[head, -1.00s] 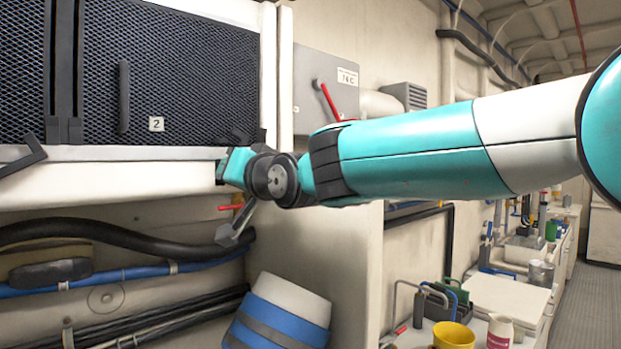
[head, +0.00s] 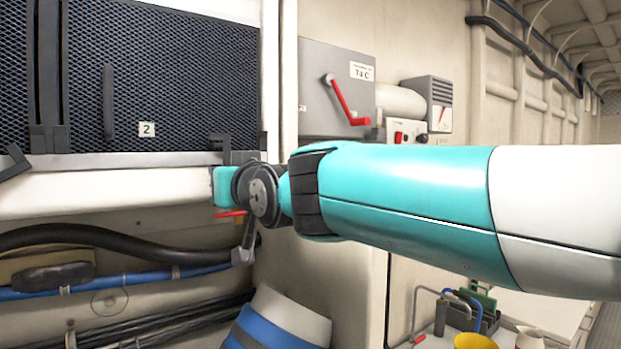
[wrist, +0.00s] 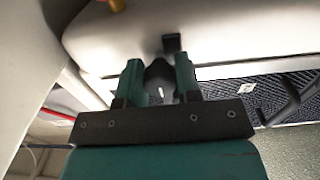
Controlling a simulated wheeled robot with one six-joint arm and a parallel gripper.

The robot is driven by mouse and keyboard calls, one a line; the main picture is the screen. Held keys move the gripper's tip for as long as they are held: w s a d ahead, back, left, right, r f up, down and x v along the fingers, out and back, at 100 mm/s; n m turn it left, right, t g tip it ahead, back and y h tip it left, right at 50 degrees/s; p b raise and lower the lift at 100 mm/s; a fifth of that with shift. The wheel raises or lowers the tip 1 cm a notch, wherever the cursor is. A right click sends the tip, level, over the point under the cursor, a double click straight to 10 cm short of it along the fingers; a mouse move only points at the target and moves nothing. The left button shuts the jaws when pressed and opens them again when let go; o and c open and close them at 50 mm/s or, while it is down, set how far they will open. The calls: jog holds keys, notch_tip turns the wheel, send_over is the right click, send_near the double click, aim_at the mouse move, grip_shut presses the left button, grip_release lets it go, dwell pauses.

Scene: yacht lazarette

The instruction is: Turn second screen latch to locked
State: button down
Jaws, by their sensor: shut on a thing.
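The second screen (head: 165,65) is a dark mesh panel labelled 2, with a dark vertical handle, at the upper left of the head view. Its latch is a dark piece (head: 222,143) at the panel's lower right corner, partly hidden by my wrist. In the wrist view, my gripper (wrist: 158,78) has its two teal fingers on either side of a dark latch part (wrist: 160,82) and is shut on it. In the head view my wrist covers most of the grip. I cannot tell the latch's exact angle.
A white ledge (head: 100,193) runs below the screens. Another dark lever (head: 14,163) sits at the far left. A grey box (head: 335,85) with a red handle stands right, close above my arm. Hoses (head: 120,238) and a blue-and-white container (head: 285,322) lie below.

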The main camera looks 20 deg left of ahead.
jog(key=c, duration=0.8)
grip_release()
jog(key=b+v, duration=0.9)
jog(key=v, duration=0.8)
jog(key=shift+d, duration=0.2)
jog(key=shift+s+f, duration=0.1)
